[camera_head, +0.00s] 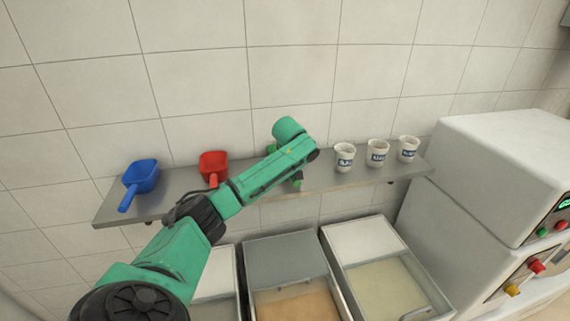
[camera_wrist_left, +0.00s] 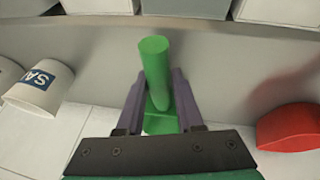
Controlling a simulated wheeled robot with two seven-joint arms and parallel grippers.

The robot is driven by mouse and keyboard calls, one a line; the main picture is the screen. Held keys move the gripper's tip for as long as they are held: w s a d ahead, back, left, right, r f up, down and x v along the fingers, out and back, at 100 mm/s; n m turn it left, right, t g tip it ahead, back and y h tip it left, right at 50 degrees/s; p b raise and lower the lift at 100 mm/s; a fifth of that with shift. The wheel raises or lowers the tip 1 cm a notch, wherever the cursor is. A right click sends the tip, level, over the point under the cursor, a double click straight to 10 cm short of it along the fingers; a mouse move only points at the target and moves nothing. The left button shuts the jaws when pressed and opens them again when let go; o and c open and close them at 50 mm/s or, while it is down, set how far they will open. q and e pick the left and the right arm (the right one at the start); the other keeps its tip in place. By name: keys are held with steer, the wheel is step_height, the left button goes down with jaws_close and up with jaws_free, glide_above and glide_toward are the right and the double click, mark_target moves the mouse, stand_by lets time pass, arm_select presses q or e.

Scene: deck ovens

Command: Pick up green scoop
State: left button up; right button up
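The green scoop (camera_wrist_left: 155,70) is at the shelf, with its handle pointing up the picture in the left wrist view. In the head view my left arm covers most of it, and only small green parts (camera_head: 297,182) show. My left gripper (camera_wrist_left: 159,85) has one finger on each side of the handle, very close to it. I cannot tell whether the fingers press on it. The scoop's bowl is mostly hidden behind the gripper mount. My right gripper is in neither view.
On the metal shelf (camera_head: 340,182) stand a blue scoop (camera_head: 141,177) and a red scoop (camera_head: 213,166) to the left, and three white cups (camera_head: 377,153) to the right. Bins (camera_head: 283,257) stand below, a white machine (camera_head: 500,180) at right. A tiled wall is behind.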

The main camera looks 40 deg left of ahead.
arm_select(q)
steer(key=shift+a, duration=0.1)
jaws_close()
